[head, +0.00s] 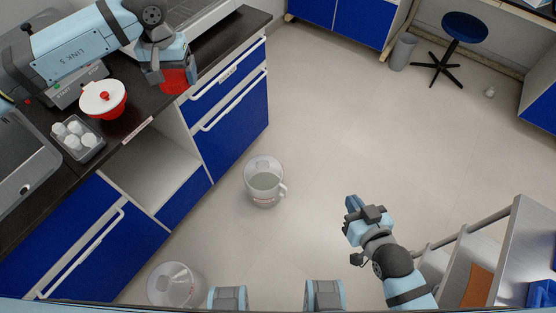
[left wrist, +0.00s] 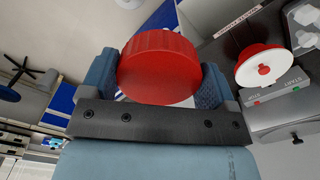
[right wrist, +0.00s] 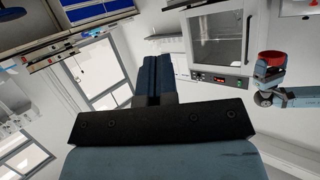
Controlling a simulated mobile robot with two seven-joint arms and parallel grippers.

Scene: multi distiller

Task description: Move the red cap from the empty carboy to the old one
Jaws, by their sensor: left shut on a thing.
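My left gripper (head: 168,75) is shut on the red cap (head: 175,80) and holds it near the edge of the dark counter. In the left wrist view the round ribbed red cap (left wrist: 160,68) sits between the two fingers. One translucent carboy (head: 265,182) stands on the floor in front of the cabinets; no cap shows on it. Another clear carboy (head: 175,286) stands on the floor at the lower left, also with no cap showing. I cannot tell which is the empty one. My right gripper (head: 353,207) is over open floor, its fingers together and empty.
A white-and-red bowl-shaped item (head: 103,98) and a grey tray (head: 90,150) with white bottles stand on the counter. Blue drawers (head: 235,95) line its front. A metal cart (head: 520,235) stands at the lower right. A stool (head: 464,28) is far back. The middle floor is clear.

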